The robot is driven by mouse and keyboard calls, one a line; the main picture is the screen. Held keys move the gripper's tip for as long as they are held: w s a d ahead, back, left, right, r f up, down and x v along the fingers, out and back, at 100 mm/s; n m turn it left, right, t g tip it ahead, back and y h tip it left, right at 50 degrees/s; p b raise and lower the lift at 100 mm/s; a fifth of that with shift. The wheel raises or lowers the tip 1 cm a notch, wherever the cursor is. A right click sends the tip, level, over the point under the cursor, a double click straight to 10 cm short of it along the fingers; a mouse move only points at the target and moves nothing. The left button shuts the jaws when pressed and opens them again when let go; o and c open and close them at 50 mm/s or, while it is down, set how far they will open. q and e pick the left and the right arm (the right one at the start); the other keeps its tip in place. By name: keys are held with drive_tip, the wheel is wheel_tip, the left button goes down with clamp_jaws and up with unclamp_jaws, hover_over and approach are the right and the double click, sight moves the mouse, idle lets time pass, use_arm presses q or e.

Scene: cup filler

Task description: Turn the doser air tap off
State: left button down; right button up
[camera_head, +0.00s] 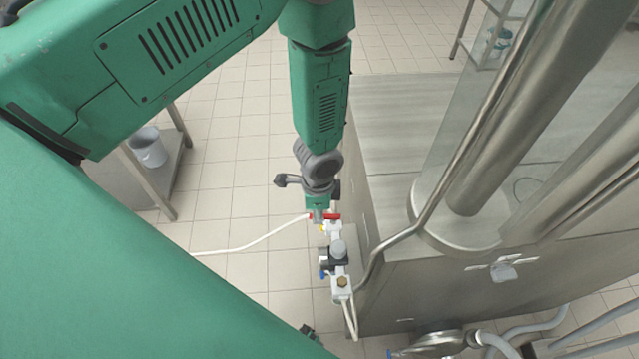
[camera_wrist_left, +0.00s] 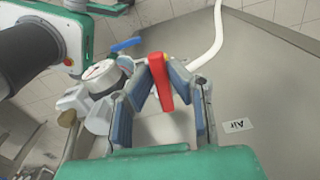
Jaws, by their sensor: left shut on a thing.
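The doser air tap has a red handle (camera_head: 331,216) at the top of a white valve assembly (camera_head: 341,283) beside the steel machine. My left gripper (camera_head: 318,217) reaches down to it from above. In the left wrist view, the gripper (camera_wrist_left: 177,66) has its two fingers around the red handle (camera_wrist_left: 160,88), shut on it. The handle stands roughly lengthwise between the fingers there. The tap body is mostly hidden behind the fingers. My right gripper is not seen.
A round gauge (camera_wrist_left: 102,75) and a blue lever (camera_wrist_left: 126,44) sit close to the fingers. A white hose (camera_head: 250,245) runs left from the tap. The steel machine (camera_head: 470,285) stands close on the right, with an "Air" label (camera_wrist_left: 238,125). Tiled floor is open to the left.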

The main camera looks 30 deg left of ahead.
use_arm(q)
drive_tip(key=shift+d+n, duration=0.1)
drive_tip(key=shift+n, duration=0.5)
drive_tip(key=c, duration=1.5)
unclamp_jaws()
drive_tip(key=shift+c, duration=0.2)
drive_tip(key=shift+s+d, duration=0.1)
wheel_tip(320, 180, up, 12)
